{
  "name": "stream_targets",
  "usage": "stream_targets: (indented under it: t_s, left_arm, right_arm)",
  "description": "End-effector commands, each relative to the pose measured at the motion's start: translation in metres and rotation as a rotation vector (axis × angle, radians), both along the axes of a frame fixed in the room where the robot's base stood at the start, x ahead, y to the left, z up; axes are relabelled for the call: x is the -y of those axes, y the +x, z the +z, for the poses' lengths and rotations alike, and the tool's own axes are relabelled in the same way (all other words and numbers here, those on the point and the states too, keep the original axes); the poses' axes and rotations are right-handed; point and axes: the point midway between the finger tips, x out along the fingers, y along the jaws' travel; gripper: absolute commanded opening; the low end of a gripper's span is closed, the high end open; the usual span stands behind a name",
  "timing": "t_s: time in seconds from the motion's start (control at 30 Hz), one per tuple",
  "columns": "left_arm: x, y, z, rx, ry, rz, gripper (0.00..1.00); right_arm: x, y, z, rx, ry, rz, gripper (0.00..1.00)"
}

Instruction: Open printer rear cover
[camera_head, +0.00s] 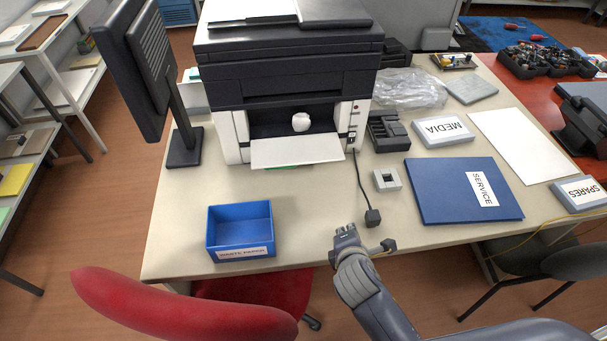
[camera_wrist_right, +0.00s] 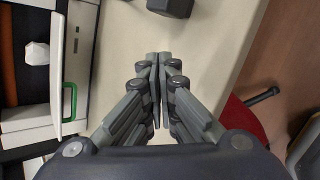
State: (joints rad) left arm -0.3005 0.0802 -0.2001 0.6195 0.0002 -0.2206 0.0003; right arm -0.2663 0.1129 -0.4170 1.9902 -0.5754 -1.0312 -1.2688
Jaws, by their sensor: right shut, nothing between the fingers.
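The printer (camera_head: 287,85), black on top with white lower sides, stands at the back of the table. On the side facing me a light flap (camera_head: 298,150) is folded down, and a crumpled white lump (camera_head: 301,121) sits in the opening. The printer also shows at the left of the right wrist view (camera_wrist_right: 68,60). I cannot tell whether this side is the rear cover. My right gripper (camera_head: 345,233) is over the table's front edge, apart from the printer. In the wrist view its fingers (camera_wrist_right: 158,58) are together and empty. My left gripper is not in view.
A blue open bin (camera_head: 208,235) stands at the front left, a monitor (camera_head: 140,70) left of the printer. A black cord and plug (camera_head: 373,217) lie between printer and gripper. A blue service folder (camera_head: 440,192) lies right. A red chair (camera_head: 180,305) stands in front.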

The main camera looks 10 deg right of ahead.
Motion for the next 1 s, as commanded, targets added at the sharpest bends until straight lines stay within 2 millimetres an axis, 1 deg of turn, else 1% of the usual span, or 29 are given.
stream_targets:
  t_s: [0.03,0.1,0.2,0.3,0.4,0.5,0.67,0.77,1.0]
  left_arm:
    - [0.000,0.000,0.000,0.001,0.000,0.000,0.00]
    - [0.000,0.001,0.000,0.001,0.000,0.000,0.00]
    - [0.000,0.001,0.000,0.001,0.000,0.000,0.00]
    - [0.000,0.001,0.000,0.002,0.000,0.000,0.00]
    - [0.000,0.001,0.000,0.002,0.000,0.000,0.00]
    - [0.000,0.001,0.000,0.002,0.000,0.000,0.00]
    - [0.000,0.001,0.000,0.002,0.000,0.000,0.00]
    - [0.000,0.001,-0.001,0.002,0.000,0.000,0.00]
    - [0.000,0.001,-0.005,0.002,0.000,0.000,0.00]
  right_arm:
    - [-0.010,0.014,0.002,0.025,-0.112,0.103,0.00]
    - [-0.025,0.033,0.005,0.063,-0.296,0.262,0.00]
    - [-0.048,0.054,0.010,0.112,-0.549,0.462,0.00]
    - [-0.067,0.068,0.014,0.153,-0.752,0.610,0.00]
    - [-0.080,0.075,0.016,0.178,-0.889,0.704,0.00]
    - [-0.087,0.079,0.017,0.192,-0.964,0.753,0.00]
    - [-0.090,0.087,0.015,0.198,-0.993,0.771,0.00]
    - [-0.090,0.099,0.010,0.197,-0.991,0.768,0.00]
    - [-0.090,0.140,-0.006,0.196,-0.987,0.766,0.00]
